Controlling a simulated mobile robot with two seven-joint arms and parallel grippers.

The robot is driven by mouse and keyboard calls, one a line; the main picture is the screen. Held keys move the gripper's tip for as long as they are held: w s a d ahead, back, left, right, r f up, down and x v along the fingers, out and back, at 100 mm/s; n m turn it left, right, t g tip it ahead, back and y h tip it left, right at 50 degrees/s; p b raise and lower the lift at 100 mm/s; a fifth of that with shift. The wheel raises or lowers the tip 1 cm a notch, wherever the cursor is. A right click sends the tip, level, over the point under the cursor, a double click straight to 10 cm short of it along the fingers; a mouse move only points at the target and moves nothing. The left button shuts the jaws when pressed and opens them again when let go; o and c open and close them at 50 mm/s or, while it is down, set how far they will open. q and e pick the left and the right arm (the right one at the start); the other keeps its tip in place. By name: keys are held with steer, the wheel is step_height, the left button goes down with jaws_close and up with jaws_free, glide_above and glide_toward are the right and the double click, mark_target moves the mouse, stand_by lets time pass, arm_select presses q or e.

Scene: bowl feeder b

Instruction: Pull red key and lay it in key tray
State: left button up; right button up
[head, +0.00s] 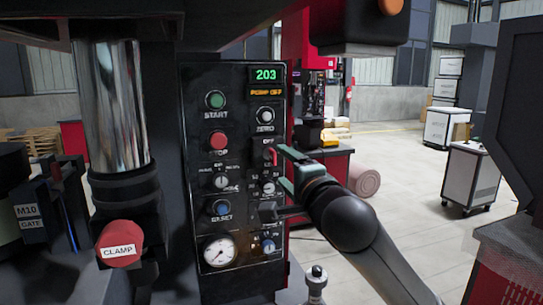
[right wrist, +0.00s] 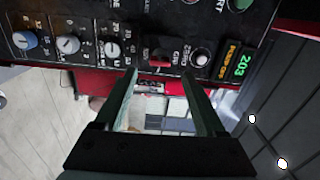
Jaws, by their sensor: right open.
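The red key (head: 273,155) sits at the right edge of the black control panel (head: 238,103), beside an OFF label. In the right wrist view the red key (right wrist: 159,63) shows at the panel's edge, ahead of the gap between the fingers. My right gripper (head: 273,182) is open at the panel's right side, with one finger close to the key and the other lower down. In its own wrist view the right gripper (right wrist: 160,78) has nothing between its fingers. I cannot make out a key tray. My left gripper is out of view.
The panel carries a green display reading 203 (head: 266,74), a red stop button (head: 218,141), several knobs and a gauge (head: 219,251). A red CLAMP knob (head: 119,244) and a chrome column (head: 118,105) stand at the left. Open floor lies beyond on the right.

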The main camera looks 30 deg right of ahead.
mark_target(275, 159)
steer(key=shift+p+x, duration=0.45)
steer(key=shift+x, duration=2.9)
jaws_close()
steer(key=shift+s, duration=0.1)
steer(key=shift+v, duration=2.95)
steer(key=shift+a+f, duration=0.1)
